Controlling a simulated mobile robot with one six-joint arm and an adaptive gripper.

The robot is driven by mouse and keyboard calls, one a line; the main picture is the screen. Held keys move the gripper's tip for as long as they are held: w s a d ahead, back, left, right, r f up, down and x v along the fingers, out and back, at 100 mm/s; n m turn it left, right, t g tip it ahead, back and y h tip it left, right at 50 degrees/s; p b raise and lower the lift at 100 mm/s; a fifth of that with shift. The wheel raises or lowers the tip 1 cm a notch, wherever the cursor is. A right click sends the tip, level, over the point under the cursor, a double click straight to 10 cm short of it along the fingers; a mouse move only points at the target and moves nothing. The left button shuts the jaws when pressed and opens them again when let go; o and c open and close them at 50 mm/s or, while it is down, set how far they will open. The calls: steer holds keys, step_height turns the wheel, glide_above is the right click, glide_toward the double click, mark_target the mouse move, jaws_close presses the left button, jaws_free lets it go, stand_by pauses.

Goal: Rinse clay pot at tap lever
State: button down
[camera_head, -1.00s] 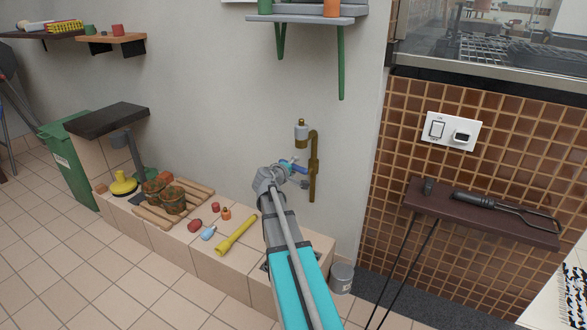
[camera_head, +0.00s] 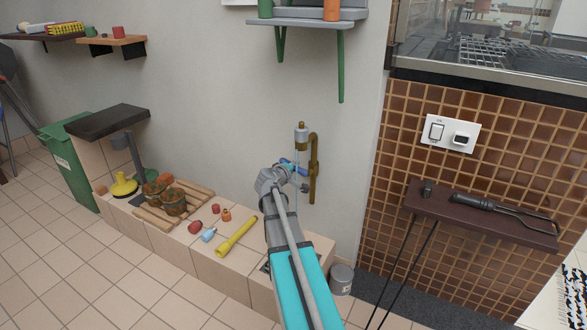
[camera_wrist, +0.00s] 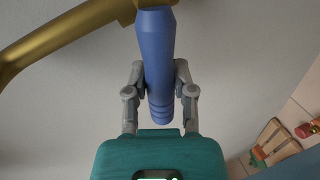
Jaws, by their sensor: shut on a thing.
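The tap has a brass pipe (camera_head: 313,180) on the wall and a blue lever (camera_head: 291,167). In the wrist view the blue lever (camera_wrist: 157,60) stands between my fingers, with the brass pipe (camera_wrist: 60,42) behind it. My gripper (camera_wrist: 160,85) is shut on the lever; in the head view my wrist hides most of the gripper (camera_head: 284,171). A thin pale blue vertical streak, like water, shows beside the tap. Brown clay pots (camera_head: 174,203) with dark patches stand on a wooden slatted rack (camera_head: 148,214) on the tiled ledge to the left.
On the ledge (camera_head: 205,254) lie a yellow cylinder (camera_head: 236,238), a light blue bottle (camera_head: 208,235) and small red items. A grey bucket (camera_head: 342,279) stands on the floor. A green shelf bracket (camera_head: 341,70) hangs above; a dark shelf (camera_head: 480,213) is at right.

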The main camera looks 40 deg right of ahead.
steer(key=shift+r, duration=0.1)
steer(key=shift+c, duration=2.2)
jaws_free()
steer(key=shift+w+f+n+g+b, duration=0.1)
steer(key=shift+f+n+g+b, duration=0.2)
steer(key=shift+f+n+b, duration=0.25)
steer(key=s+a+r+m+g+y+p, duration=0.1)
steer(key=s+a+r+p, duration=0.1)
steer(key=a+r+p, duration=0.3)
steer(key=s+a+r+m+g+y+p, duration=0.1)
steer(key=a+r+p, duration=0.4)
steer(key=a+p, duration=0.6)
steer(key=s+a+r+m+g+y+p, duration=0.1)
steer(key=s+a+r+g+y+p, duration=0.2)
steer(key=a+p, duration=0.6)
step_height(320, 180, up, 3)
steer(key=shift+s+a+f, duration=0.2)
steer(key=shift+s, duration=0.3)
